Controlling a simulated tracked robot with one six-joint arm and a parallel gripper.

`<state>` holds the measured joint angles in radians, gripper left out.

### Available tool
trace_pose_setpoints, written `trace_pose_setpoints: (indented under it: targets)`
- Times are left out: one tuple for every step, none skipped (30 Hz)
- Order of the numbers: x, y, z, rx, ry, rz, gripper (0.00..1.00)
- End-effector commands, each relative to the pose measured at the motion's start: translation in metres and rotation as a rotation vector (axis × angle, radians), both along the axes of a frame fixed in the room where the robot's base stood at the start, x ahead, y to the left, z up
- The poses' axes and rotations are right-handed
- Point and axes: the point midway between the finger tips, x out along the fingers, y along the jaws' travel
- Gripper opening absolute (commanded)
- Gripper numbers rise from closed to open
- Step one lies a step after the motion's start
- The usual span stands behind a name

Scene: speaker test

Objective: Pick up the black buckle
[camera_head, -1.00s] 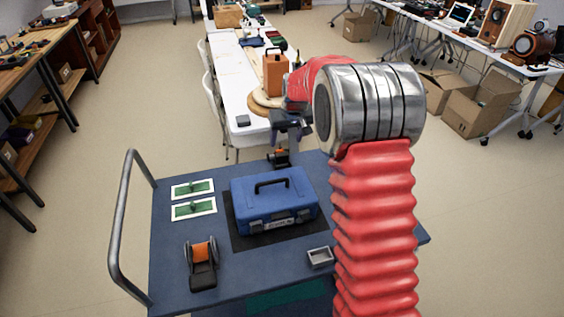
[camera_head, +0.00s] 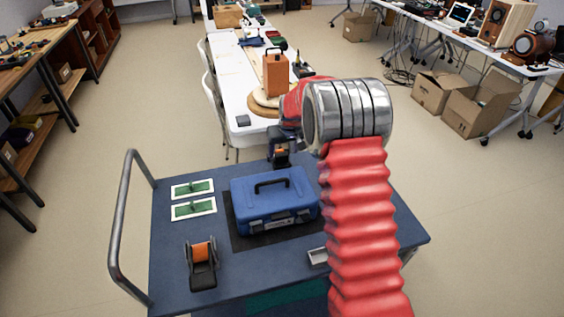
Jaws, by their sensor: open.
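My gripper (camera_head: 281,152) is open, pointing down at the far edge of the blue cart top. It is close above a small black object with an orange part (camera_head: 281,155); it partly hides this object, and I cannot tell whether they touch. I cannot clearly make out which thing is the black buckle. A larger black item with an orange roll (camera_head: 202,264) stands at the front left of the cart. The blue toolbox (camera_head: 274,203) has a black handle and dark latches on its front.
The blue cart top (camera_head: 240,275) has a grey rail (camera_head: 120,215) at its left. A small grey tray (camera_head: 317,257) is partly behind my arm. A white table (camera_head: 235,85) stands beyond.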

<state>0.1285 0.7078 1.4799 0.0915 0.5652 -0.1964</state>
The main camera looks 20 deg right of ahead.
Motion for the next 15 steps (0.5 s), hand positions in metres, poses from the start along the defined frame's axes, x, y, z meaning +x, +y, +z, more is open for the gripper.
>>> trace_pose_setpoints:
  targets:
    - [0.000,0.000,0.000,0.000,0.000,0.000,0.62]
    - [0.000,0.000,0.000,0.000,0.000,0.000,0.62]
    - [0.000,0.000,0.000,0.000,0.000,0.000,0.62]
    - [0.000,0.000,0.000,0.000,0.000,0.000,0.62]
    - [0.000,0.000,0.000,0.000,0.000,0.000,0.62]
    - [0.000,0.000,0.000,0.000,0.000,0.000,0.62]
    - [0.000,0.000,0.000,0.000,0.000,0.000,0.62]
    - [0.000,0.000,0.000,0.000,0.000,0.000,0.62]
    - [0.000,0.000,-0.001,0.000,0.001,0.000,0.62]
    - [0.001,0.000,-0.002,0.000,0.001,0.000,0.62]
    - [0.001,0.000,-0.003,0.000,0.001,0.000,0.62]
    - [0.002,0.000,-0.006,0.000,0.002,0.000,0.62]
    - [0.003,0.000,-0.008,0.000,0.002,0.000,0.62]
    - [0.004,0.000,-0.010,0.000,0.003,0.000,0.62]
    - [0.006,-0.001,-0.014,0.000,0.003,0.000,0.62]
